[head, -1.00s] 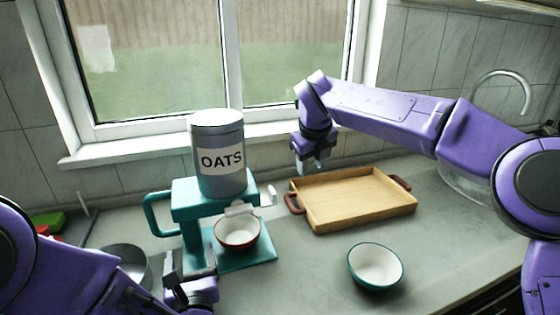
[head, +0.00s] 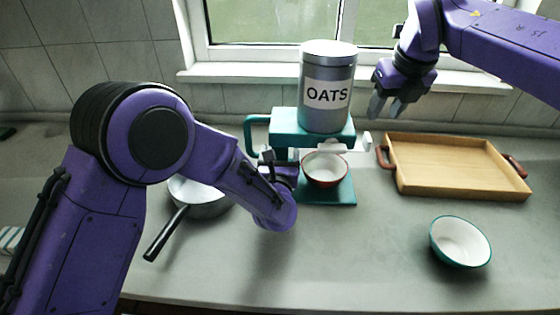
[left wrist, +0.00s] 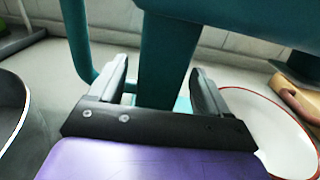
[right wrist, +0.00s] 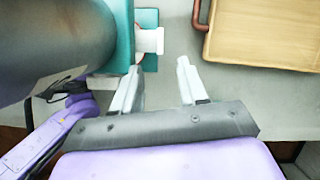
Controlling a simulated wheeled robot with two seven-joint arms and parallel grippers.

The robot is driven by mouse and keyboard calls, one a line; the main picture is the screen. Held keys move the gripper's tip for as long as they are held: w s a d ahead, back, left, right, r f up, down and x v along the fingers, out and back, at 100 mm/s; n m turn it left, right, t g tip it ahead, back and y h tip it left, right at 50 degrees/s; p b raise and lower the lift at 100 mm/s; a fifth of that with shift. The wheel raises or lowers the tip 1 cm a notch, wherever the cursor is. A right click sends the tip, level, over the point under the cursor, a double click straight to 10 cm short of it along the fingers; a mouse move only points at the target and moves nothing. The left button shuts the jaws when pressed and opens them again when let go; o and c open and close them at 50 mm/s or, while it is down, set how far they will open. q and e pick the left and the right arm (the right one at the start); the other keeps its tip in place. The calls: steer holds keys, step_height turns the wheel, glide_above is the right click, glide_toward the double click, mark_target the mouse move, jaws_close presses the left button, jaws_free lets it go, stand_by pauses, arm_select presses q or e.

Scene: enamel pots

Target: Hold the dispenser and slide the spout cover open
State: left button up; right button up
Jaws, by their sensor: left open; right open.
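The oat dispenser is a grey canister labelled OATS (head: 328,92) on a teal stand (head: 290,122) with a side handle. A white spout cover with a tab (head: 366,138) sticks out to the right beneath the canister; the tab also shows in the right wrist view (right wrist: 150,40). My left gripper (head: 275,160) is open at the stand's post; in the left wrist view its fingers (left wrist: 162,85) are on either side of the teal post (left wrist: 165,50). My right gripper (head: 388,104) is open and empty, right of the canister and above the tab.
A red-rimmed white bowl (head: 325,168) stands on the dispenser's base under the spout. A wooden tray (head: 455,185) is to the right, a teal bowl (head: 460,242) in front of it. A pan (head: 205,208) lies beside my left arm. The front middle counter is clear.

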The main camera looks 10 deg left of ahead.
mark_target(368, 136)
arm_select(q)
jaws_close()
arm_select(e)
steer(key=shift+c, duration=0.4)
steer(key=w+f, duration=0.1)
steer(key=f, duration=0.1)
steer(key=w+f+m, duration=0.1)
steer(key=f, duration=0.2)
steer(key=w+a+f+m, duration=0.1)
steer(key=f, duration=0.2)
steer(key=shift+w+f+t, duration=0.2)
steer(key=shift+t, duration=0.1)
jaws_close()
